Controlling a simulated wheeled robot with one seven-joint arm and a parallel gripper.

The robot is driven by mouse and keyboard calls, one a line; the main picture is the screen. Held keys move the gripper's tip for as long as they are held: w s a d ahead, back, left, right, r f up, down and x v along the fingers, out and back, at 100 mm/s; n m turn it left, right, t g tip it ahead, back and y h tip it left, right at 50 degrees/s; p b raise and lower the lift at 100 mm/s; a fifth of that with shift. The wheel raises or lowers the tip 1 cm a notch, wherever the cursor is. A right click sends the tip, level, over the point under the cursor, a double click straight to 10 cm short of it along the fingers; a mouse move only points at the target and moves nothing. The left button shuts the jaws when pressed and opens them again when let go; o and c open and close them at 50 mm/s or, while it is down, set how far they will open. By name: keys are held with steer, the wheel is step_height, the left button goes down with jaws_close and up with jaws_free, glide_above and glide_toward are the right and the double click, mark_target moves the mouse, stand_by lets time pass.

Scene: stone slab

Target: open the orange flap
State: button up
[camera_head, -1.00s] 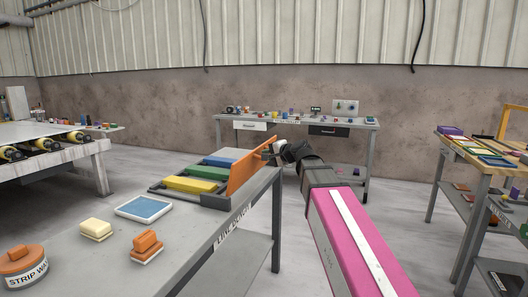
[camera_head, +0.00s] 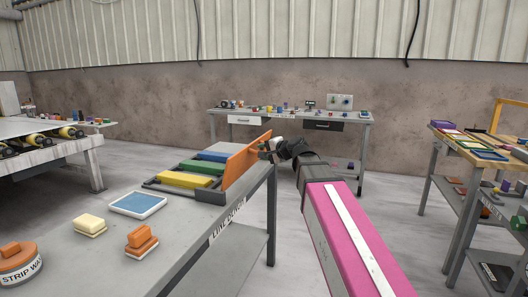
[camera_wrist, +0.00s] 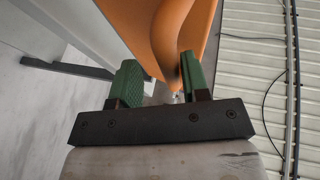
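The orange flap (camera_head: 240,162) stands raised, on edge, at the right end of a dark frame (camera_head: 212,197) on the near workbench. In the wrist view its orange surface (camera_wrist: 140,32) fills the top, with a curved orange handle (camera_wrist: 170,32) running down between the fingers. My gripper (camera_head: 265,150) is at the right face of the flap, near its far upper end. In the wrist view the green fingers (camera_wrist: 158,85) are apart, with a gap between them. The handle lies closer to the right finger; whether they touch is unclear.
Yellow (camera_head: 184,179), green (camera_head: 202,167) and blue (camera_head: 217,156) panels lie in the frame, left of the flap. A blue-topped tile (camera_head: 138,203), blocks and an orange tin (camera_head: 18,262) sit on the bench (camera_head: 185,232). Floor lies open right of the bench.

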steer(key=shift+d+r, duration=0.1)
steer(key=shift+r, duration=0.05)
steer(key=v, duration=1)
steer(key=shift+s+d, duration=0.2)
steer(key=shift+s, duration=0.05)
steer(key=s+d+f+n+g+h, duration=0.2)
steer(key=f+h, duration=0.1)
steer(key=f, duration=1)
steer(key=s+d+f+n+g+h, duration=0.1)
steer(key=d+f+g+h, duration=0.15)
steer(key=f, duration=1.05)
steer(key=s+d+f+n+g+h, duration=0.2)
steer(key=s+f, duration=0.3)
steer(key=f, duration=0.4)
steer(key=s+d+f+n+g+h, duration=0.2)
steer(key=s+d+f, duration=0.3)
steer(key=f, duration=0.5)
steer(key=shift+s+d+g+h, duration=0.35)
steer(key=shift+s+g+h, duration=0.3)
steer(key=shift+g+h, duration=0.1)
